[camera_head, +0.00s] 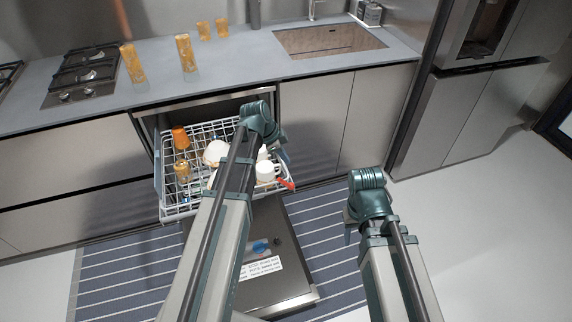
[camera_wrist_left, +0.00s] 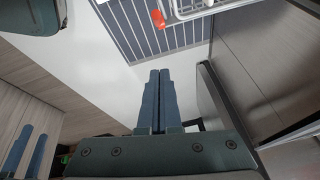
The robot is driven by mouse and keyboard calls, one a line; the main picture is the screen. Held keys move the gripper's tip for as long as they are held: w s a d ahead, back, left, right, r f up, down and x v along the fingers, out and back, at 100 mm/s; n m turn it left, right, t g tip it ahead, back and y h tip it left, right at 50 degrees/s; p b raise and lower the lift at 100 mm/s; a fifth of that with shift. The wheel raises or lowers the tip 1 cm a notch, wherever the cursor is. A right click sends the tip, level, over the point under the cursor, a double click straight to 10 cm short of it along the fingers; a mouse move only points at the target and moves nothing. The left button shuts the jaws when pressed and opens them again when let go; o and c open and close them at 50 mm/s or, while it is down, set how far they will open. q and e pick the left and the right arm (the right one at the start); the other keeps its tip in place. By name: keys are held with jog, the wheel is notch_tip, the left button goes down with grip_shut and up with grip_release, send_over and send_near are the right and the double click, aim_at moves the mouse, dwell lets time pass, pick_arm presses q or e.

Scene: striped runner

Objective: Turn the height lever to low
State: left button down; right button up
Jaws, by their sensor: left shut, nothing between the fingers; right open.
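The red height lever (camera_head: 287,184) sticks out from the right front corner of the pulled-out white dishwasher rack (camera_head: 180,212). In the left wrist view the lever (camera_wrist_left: 158,19) shows at the top, beside part of the rack (camera_wrist_left: 196,10). My left gripper (camera_head: 284,156) is above and behind the lever in the head view, apart from it. Its two blue fingers (camera_wrist_left: 157,88) are together and empty. My right gripper (camera_head: 349,226) is right of the open door; its spread fingers (camera_wrist_left: 27,152) show at the left of the left wrist view.
The rack holds an orange cup (camera_head: 181,138), a white mug (camera_head: 266,173) and other dishes, partly hidden by my left arm. The open dishwasher door (camera_head: 291,270) lies below, over a striped runner (camera_head: 120,278). Orange glasses (camera_head: 186,52) stand on the counter (camera_head: 235,65).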

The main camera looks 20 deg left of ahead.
aim_at(283, 181)
pick_arm(q)
jog(key=f+b, duration=0.3)
jog(key=w+f+b, duration=0.1)
jog(key=f+b, duration=0.6)
jog(key=f, duration=0.1)
jog(key=shift+w+d+b, duration=0.25)
jog(key=shift+w+b, duration=0.05)
jog(key=shift+s+a+f, duration=0.1)
jog(key=shift+s+a, duration=0.05)
jog(key=shift+a, duration=0.2)
jog(key=shift+s+a+f+h+b, duration=0.15)
jog(key=shift+a+h+b, duration=0.1)
jog(key=shift+h+b, duration=0.25)
jog(key=shift+s+a+f+t, duration=0.1)
jog(key=shift+t, duration=0.2)
